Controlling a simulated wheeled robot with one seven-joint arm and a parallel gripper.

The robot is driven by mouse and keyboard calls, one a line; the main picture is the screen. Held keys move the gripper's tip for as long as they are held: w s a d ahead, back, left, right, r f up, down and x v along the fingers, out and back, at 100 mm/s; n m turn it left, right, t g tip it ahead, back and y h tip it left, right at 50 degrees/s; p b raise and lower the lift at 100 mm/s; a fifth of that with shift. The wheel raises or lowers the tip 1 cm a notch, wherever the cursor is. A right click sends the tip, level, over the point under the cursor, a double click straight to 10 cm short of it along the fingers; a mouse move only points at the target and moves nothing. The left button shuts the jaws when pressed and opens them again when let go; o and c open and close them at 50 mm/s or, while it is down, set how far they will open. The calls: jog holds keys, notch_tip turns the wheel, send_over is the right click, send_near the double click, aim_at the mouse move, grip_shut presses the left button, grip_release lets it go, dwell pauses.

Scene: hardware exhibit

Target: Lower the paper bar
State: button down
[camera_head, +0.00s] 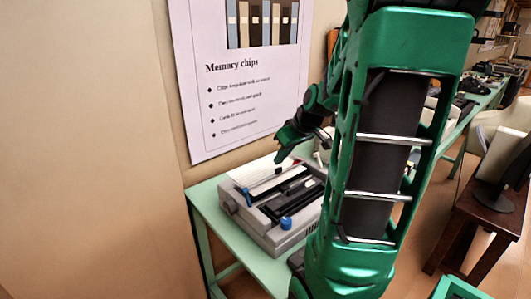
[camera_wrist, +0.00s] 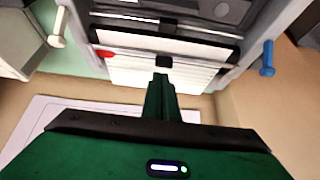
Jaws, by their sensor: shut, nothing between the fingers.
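A grey desktop machine (camera_head: 268,236) with a dark top sits on a green table. In the wrist view its back fills the upper middle, with a white ribbed panel (camera_wrist: 190,76) edged in black. A thin bar (camera_wrist: 185,27) crosses above this panel; I cannot tell for sure whether it is the paper bar. A small black block (camera_wrist: 164,61) sits at the panel's middle. My gripper (camera_wrist: 161,80) is shut and empty, its tips just below the block in the picture; I cannot tell whether they touch it. In the head view my gripper (camera_head: 279,159) is over the machine's far edge.
The green table (camera_head: 205,206) is bare at its left corner. A blue lever (camera_wrist: 268,58), a pale lever (camera_wrist: 57,28) and a red tab (camera_wrist: 104,53) stick out of the machine. A "Memory chips" poster (camera_head: 240,110) hangs on the wall behind. My arm hides the table's right part.

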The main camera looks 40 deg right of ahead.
jog(key=shift+w+a, duration=0.15)
jog(key=shift+a, duration=0.05)
jog(key=shift+w, duration=0.1)
jog(key=shift+w+d+r, duration=0.1)
jog(key=shift+w, duration=0.55)
jog(key=shift+r, duration=0.1)
